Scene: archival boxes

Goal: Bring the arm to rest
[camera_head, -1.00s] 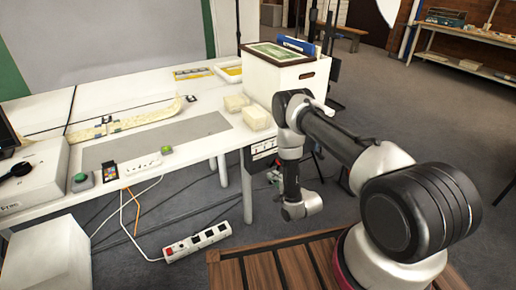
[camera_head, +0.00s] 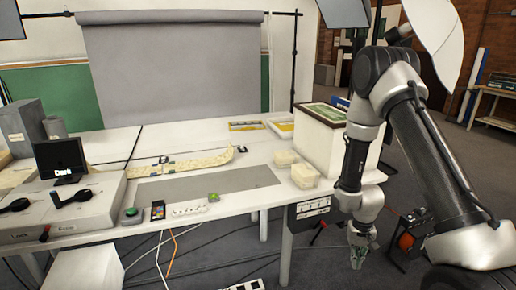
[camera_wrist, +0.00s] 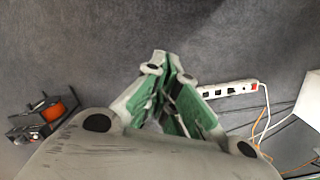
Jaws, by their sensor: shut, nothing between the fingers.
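My gripper (camera_head: 359,252) hangs pointing down at the right of the head view, in front of the table's right end and clear of the tabletop. In the wrist view my gripper (camera_wrist: 168,68) shows its green-padded fingers together, with nothing held between them. Below it lies grey floor. My arm is folded, with its elbow high at the upper right of the head view and the forearm dropping to the wrist.
The white table (camera_head: 95,230) holds a white archival box (camera_head: 318,145), two small cream boxes (camera_head: 304,175), a grey mat (camera_head: 205,185) and a small monitor (camera_head: 60,158). A power strip (camera_wrist: 228,89) and a black rack with something orange (camera_wrist: 45,113) are on the floor.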

